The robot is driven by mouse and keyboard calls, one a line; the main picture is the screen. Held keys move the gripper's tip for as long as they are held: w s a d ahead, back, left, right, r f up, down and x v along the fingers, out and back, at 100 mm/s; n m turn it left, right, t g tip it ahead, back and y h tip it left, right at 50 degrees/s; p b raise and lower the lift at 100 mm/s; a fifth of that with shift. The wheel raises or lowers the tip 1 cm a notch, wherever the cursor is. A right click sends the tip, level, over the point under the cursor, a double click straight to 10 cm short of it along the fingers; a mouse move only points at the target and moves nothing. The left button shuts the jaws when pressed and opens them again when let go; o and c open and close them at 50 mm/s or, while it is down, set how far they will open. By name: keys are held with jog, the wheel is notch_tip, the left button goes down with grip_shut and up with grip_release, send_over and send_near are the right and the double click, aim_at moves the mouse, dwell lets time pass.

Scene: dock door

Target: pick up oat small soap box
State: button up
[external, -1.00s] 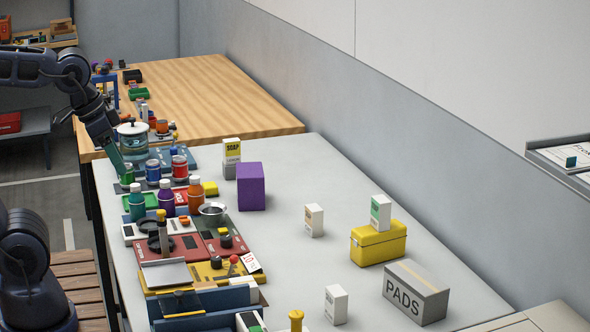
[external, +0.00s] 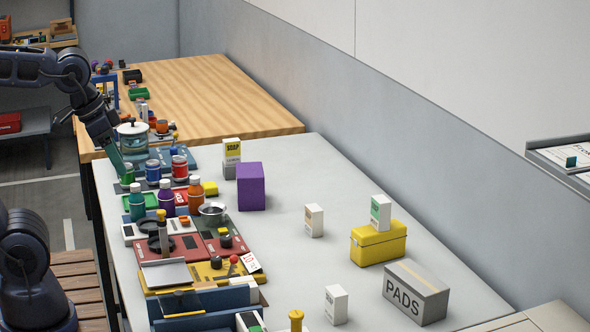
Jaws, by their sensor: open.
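Small white soap boxes stand upright on the grey table. One with a tan label (external: 314,220) stands alone at mid-table. One with a green label (external: 380,213) stands on the yellow case. One with faint grey print (external: 336,305) stands near the front. The labels are too small to read, so I cannot tell for sure which is oat; the tan one looks closest. My gripper (external: 118,167) points down at the table's left edge, by the bottles and cans, far left of all three boxes. It is open and appears empty.
The yellow case (external: 378,245) and the grey PADS box (external: 416,292) stand at the right. Bottles, cans and trays crowd the left side. The table's middle is mostly clear.

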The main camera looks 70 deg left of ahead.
jog(key=w+a+r+n+g, duration=0.1)
jog(key=w+a+r+n, duration=0.1)
jog(key=w, duration=0.5)
jog(key=w+a+r+n, duration=0.1)
jog(key=w+n, duration=0.2)
jog(key=w, duration=0.4)
jog(key=n+g, duration=0.4)
jog(key=n, duration=0.9)
send_over(314, 219)
jog(key=a, duration=0.3)
notch_tip(314, 219, down, 24)
jog(key=shift+d+r, duration=0.15)
jog(key=shift+w+a+f+n, duration=0.2)
jog(key=shift+f+n, duration=0.1)
jog(key=shift+f, duration=0.2)
notch_tip(314, 219, down, 5)
jog(key=shift+f, duration=0.2)
jog(key=shift+w+d+f, duration=0.15)
jog(key=shift+f, duration=1.15)
jog(key=shift+w+d+f, duration=0.15)
jog(key=shift+f, duration=1.15)
